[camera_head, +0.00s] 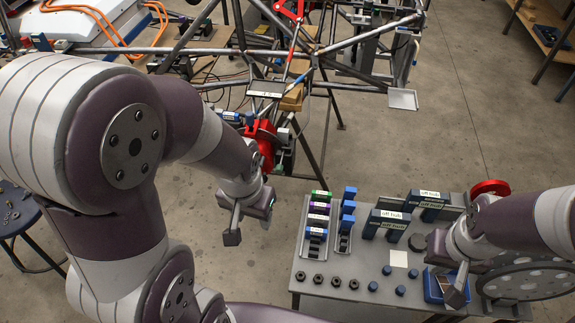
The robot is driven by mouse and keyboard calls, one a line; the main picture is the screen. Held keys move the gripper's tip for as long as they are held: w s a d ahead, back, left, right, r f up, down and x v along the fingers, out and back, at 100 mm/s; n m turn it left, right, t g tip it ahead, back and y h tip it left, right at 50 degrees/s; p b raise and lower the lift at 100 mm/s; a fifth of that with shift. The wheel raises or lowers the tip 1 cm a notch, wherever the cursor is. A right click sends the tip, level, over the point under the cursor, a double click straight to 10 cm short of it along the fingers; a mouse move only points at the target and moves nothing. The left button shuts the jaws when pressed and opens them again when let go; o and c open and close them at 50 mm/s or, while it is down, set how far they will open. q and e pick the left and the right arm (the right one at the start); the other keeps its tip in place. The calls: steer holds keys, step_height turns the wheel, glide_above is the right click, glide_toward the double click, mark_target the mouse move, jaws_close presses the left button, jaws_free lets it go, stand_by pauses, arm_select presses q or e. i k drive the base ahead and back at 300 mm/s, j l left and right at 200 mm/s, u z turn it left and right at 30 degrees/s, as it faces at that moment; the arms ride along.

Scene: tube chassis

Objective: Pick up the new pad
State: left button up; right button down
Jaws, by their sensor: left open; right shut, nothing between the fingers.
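I cannot tell for sure which item is the new pad. A small blue tray (431,287) sits on the grey cart (330,265) at the lower right, and its contents are too small and partly covered to make out. My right gripper (457,290) is shut and empty at the right side of this tray; its height above it is hard to tell. My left gripper (250,226) is open and empty, left of the cart and in front of the red part (262,140) on the tube chassis (310,60).
The cart also bears blue holders (386,222) with labels, slotted racks (315,222), a pale square (398,258), several dark knobs, a perforated disc (528,279) and a red ring (490,188). A blue stool (22,215) stands at the left.

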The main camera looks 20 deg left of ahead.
mark_target(350, 193)
steer(key=j+z, duration=0.5)
steer(key=k+j+z, duration=0.1)
steer(key=j+z, duration=0.2)
steer(key=z, duration=0.15)
steer(key=k+j+z, duration=0.1)
steer(key=j+z, duration=0.25)
steer(key=z, duration=0.15)
steer(key=j+z, duration=0.6)
steer(key=z, duration=0.15)
steer(key=j+z, duration=0.4)
steer(key=l, duration=0.1)
